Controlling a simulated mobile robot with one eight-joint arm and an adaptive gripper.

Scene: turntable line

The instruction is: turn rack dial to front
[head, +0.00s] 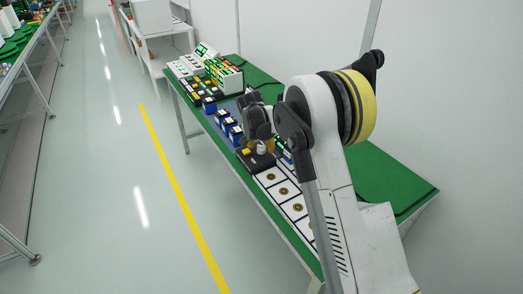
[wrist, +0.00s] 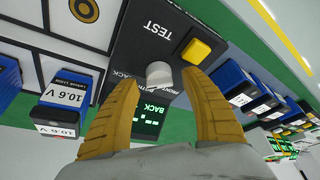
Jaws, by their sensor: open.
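The rack dial is a pale grey knob (wrist: 160,73) on a black test box (wrist: 143,50). It also shows small in the head view (head: 262,148). I cannot tell which way the knob points. A display (wrist: 150,115) on the box reads "BACK" in green, with dashes beneath. My gripper (wrist: 158,77) is open, its two yellow fingers on either side of the knob. I cannot tell whether they touch it. In the head view my gripper (head: 257,122) is just above the box.
A yellow button (wrist: 196,51) marked "TEST" sits beside the knob. Blue batteries (wrist: 68,88), one labelled 10.6 V, stand near the box, with others (wrist: 238,88) on the other side. White pads with round marks (head: 283,190) line the green table (head: 412,193).

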